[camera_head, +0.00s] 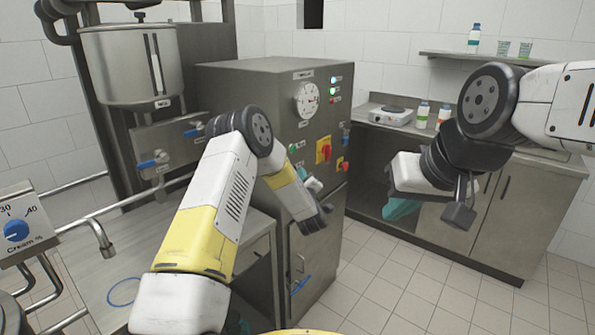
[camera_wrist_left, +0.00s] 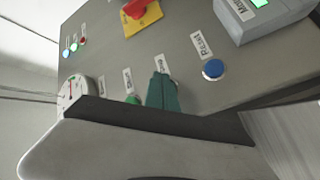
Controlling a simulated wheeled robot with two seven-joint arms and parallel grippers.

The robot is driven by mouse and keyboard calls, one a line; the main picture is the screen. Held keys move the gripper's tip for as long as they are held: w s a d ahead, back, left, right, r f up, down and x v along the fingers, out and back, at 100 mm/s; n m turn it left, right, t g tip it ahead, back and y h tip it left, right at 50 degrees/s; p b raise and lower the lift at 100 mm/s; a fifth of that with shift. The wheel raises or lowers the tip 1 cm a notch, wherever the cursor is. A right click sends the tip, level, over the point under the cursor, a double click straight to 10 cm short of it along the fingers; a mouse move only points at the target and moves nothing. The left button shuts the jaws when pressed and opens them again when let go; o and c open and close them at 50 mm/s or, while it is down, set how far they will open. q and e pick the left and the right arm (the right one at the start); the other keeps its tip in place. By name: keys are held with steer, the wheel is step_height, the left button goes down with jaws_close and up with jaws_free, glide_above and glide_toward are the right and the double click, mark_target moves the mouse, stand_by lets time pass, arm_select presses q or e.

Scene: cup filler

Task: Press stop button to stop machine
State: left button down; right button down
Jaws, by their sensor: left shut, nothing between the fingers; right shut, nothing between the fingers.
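The machine's control panel is on the steel cabinet (camera_head: 250,85). In the left wrist view, my left gripper (camera_wrist_left: 162,90) has its teal fingers shut in front of the panel, below a small label that seems to read stop. A button under that label is hidden behind the fingers; I cannot tell whether they touch it. A green button (camera_wrist_left: 132,99) is just left of the fingertips and a blue button (camera_wrist_left: 213,69) to the right. In the head view, the left gripper (camera_head: 313,185) is at the cabinet's front. My right gripper (camera_head: 402,208) is shut, empty and away from the panel.
A red switch on a yellow plate (camera_head: 323,150), a gauge (camera_head: 307,100) and lit indicator lamps (camera_head: 333,90) are on the panel. A grey box with a green display (camera_wrist_left: 262,12) juts out near the blue button. A counter (camera_head: 480,150) stands at right.

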stand_by(0.3)
arm_select(q)
steer(key=shift+w+a, duration=0.3)
steer(key=shift+a, duration=0.1)
steer(key=shift+w+a, duration=0.15)
steer(key=shift+a, duration=0.1)
stand_by(0.6)
steer(key=shift+d, duration=0.1)
steer(key=shift+s+d, duration=0.45)
steer(key=shift+d, duration=0.05)
steer(key=s+d, duration=0.2)
steer(key=d, duration=0.1)
steer(key=s+d, duration=0.1)
steer(key=shift+s+d, duration=0.25)
steer(key=shift+d, duration=0.15)
steer(key=shift+r, duration=0.1)
stand_by(0.6)
